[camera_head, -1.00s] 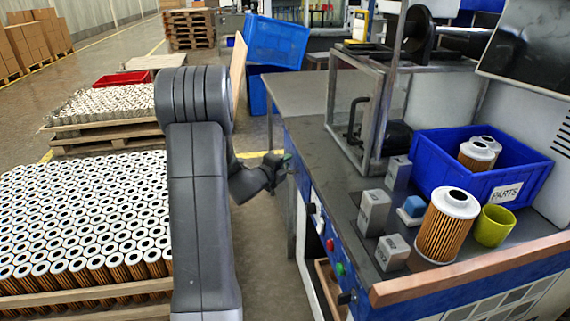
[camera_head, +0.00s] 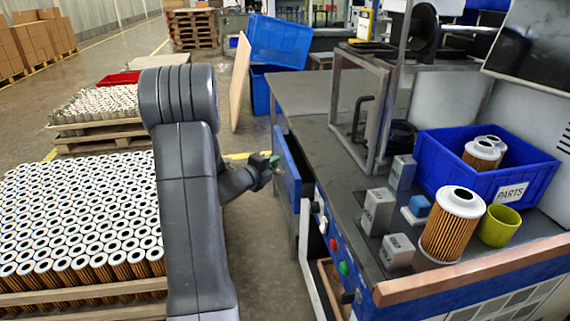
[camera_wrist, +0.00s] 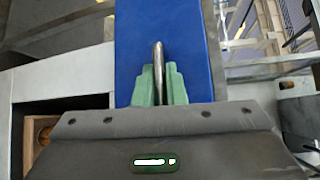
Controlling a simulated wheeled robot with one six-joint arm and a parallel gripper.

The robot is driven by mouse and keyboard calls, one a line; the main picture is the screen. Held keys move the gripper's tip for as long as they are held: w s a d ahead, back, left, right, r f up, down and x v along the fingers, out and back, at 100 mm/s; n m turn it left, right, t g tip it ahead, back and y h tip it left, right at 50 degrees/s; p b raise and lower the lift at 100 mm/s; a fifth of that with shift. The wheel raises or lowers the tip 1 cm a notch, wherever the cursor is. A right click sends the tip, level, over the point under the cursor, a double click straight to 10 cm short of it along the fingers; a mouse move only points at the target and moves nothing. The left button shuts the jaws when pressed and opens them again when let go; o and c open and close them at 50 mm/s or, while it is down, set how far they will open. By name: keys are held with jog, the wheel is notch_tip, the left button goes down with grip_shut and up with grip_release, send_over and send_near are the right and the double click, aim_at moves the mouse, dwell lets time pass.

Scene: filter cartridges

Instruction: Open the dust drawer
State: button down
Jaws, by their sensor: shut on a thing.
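The dust drawer (camera_head: 287,165) has a blue front panel and stands pulled out from the left side of the grey-topped bench. Its blue front fills the middle of the wrist view (camera_wrist: 191,45). A metal bar handle (camera_wrist: 158,60) runs along that front. My gripper (camera_head: 272,163) is at the drawer's front. In the wrist view its green fingers (camera_wrist: 159,86) are shut on the handle, one on each side. The inside of the drawer is hidden from both views.
The bench top (camera_head: 300,92) holds a blue parts bin (camera_head: 450,178), a filter cartridge (camera_head: 450,228), a yellow-green cup (camera_head: 498,226) and grey blocks. Pallets of filter cartridges (camera_head: 80,215) stand on the left. A strip of floor lies between pallets and bench.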

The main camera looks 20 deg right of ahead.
jog(key=w+a, duration=0.3)
jog(key=a, duration=1.2)
jog(key=shift+w+a+b, duration=0.3)
jog(key=shift+w+a, duration=0.05)
jog(key=shift+a, duration=0.05)
jog(key=c, duration=1.8)
grip_release()
jog(key=shift+o, duration=0.2)
jog(key=p+v, duration=0.1)
jog(key=v, duration=1.2)
jog(key=shift+s+a, duration=0.3)
jog(key=b+x, duration=0.1)
jog(key=x, duration=1.3)
